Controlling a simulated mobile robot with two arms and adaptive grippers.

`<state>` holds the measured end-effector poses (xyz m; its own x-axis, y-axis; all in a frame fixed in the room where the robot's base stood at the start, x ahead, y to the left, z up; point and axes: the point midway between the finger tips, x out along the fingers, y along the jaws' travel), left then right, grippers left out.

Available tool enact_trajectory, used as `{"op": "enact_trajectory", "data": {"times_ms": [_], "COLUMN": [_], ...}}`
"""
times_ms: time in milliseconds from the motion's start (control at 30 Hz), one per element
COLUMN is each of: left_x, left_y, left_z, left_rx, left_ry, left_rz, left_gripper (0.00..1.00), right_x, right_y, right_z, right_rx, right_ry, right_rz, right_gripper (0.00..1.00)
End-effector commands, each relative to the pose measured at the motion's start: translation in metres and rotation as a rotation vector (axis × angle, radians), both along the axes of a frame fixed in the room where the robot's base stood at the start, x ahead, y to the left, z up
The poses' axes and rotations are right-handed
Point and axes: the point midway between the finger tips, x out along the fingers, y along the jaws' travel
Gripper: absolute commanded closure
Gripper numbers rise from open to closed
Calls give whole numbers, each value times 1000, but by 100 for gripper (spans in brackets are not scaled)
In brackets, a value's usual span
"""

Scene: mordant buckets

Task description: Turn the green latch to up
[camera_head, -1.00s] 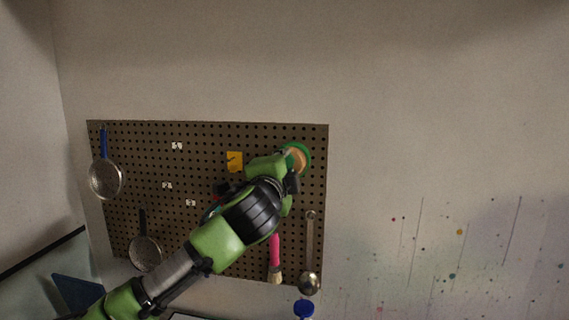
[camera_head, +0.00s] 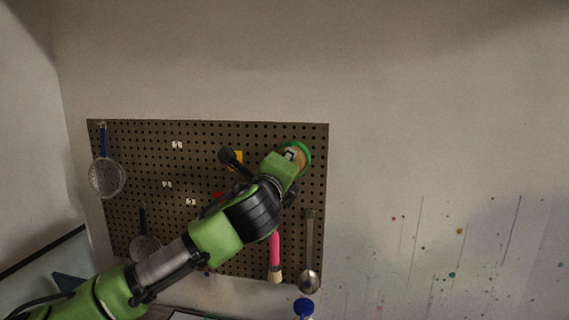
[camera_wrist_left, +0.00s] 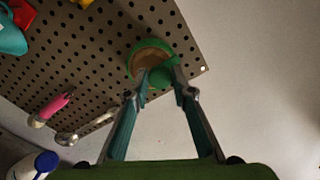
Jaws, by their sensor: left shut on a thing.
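The green latch (camera_wrist_left: 160,76) shows in the left wrist view as a green knob in front of a round tan plate with a green rim (camera_wrist_left: 138,48), on the pegboard. In the head view the green rim (camera_head: 308,152) shows near the board's upper right corner, partly hidden by my left gripper (camera_head: 292,156). In the left wrist view my left gripper (camera_wrist_left: 160,82) has its two fingertips on either side of the green knob, shut on it. The exact angle of the latch is hard to tell. My right gripper is not in view.
The brown pegboard (camera_head: 135,135) bears a blue-handled strainer (camera_head: 106,178), another strainer (camera_head: 146,248), a pink-handled brush (camera_head: 275,255), a ladle (camera_head: 309,275) and a yellow piece (camera_head: 236,158). A blue-capped bottle (camera_head: 303,307) stands below. The wall to the right is free.

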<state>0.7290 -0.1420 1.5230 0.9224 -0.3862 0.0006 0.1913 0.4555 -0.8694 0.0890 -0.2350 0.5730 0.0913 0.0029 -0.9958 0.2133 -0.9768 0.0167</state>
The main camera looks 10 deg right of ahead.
Motion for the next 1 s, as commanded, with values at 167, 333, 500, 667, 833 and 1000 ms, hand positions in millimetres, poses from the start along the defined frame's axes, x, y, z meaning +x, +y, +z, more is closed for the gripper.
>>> {"op": "enact_trajectory", "data": {"times_ms": [167,333,500,667,833,1000], "left_x": [0,0,0,0,0,-2], "left_y": [0,0,0,0,0,1], "left_z": [-2,-3,-3,-3,-1,-1], "left_rx": [21,25,24,24,22,21], "left_ry": [-5,-6,-5,-6,-7,-7], "left_rz": [0,0,0,0,0,0], "left_gripper": [98,98,98,60,60,60], "right_x": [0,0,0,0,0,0], "right_y": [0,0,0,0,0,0], "right_z": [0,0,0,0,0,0], "right_rx": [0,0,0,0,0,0], "right_ry": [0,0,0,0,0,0], "right_rz": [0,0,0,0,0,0], "right_gripper": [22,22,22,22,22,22]}}
